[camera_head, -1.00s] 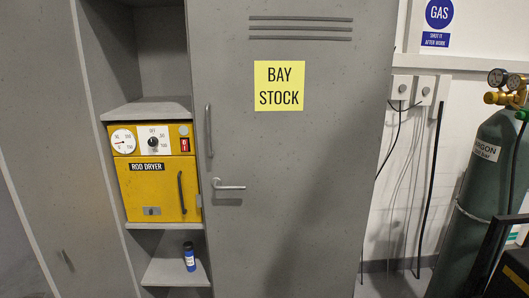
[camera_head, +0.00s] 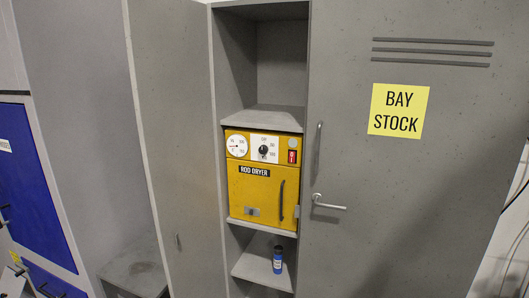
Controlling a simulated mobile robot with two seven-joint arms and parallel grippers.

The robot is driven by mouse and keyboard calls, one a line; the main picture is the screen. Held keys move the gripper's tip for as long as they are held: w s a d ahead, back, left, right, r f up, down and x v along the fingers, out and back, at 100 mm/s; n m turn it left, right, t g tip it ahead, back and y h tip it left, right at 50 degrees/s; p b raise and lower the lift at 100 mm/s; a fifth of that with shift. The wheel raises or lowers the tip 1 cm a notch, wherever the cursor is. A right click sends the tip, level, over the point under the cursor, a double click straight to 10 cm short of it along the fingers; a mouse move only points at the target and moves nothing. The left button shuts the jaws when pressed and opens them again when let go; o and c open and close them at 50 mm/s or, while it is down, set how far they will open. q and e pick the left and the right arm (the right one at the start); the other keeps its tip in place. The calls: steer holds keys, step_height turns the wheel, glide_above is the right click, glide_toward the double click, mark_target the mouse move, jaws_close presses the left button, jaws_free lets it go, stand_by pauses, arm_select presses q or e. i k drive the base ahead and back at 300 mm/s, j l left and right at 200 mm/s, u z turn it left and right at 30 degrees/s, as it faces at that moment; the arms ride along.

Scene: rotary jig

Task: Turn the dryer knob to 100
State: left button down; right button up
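The yellow rod dryer (camera_head: 262,188) stands on a middle shelf of a grey locker, behind an open locker door. Its knob (camera_head: 263,150) is a small black dial on a white scale plate at the top of its front. The scale figures are too small to read surely, and so is the exact way the knob points. A round white gauge (camera_head: 237,146) sits left of the knob and a red switch (camera_head: 292,156) sits right of it.
The open grey door (camera_head: 172,140) stands left of the dryer. The shut BAY STOCK door (camera_head: 400,200) with its handle stands to the right. A blue bottle (camera_head: 277,260) is on the shelf below. A blue-fronted cabinet (camera_head: 35,185) is at the far left.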

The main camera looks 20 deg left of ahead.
mark_target(263, 149)
steer(key=j+u, duration=0.1)
steer(key=j, duration=0.35)
steer(key=i+j, duration=0.15)
steer(key=j, duration=0.35)
steer(key=j+u, duration=0.15)
steer(key=j, duration=0.3)
steer(key=i+j+u, duration=0.1)
steer(key=j, duration=0.35)
steer(key=i+j, duration=0.15)
steer(key=j, duration=0.3)
steer(key=u, duration=0.05)
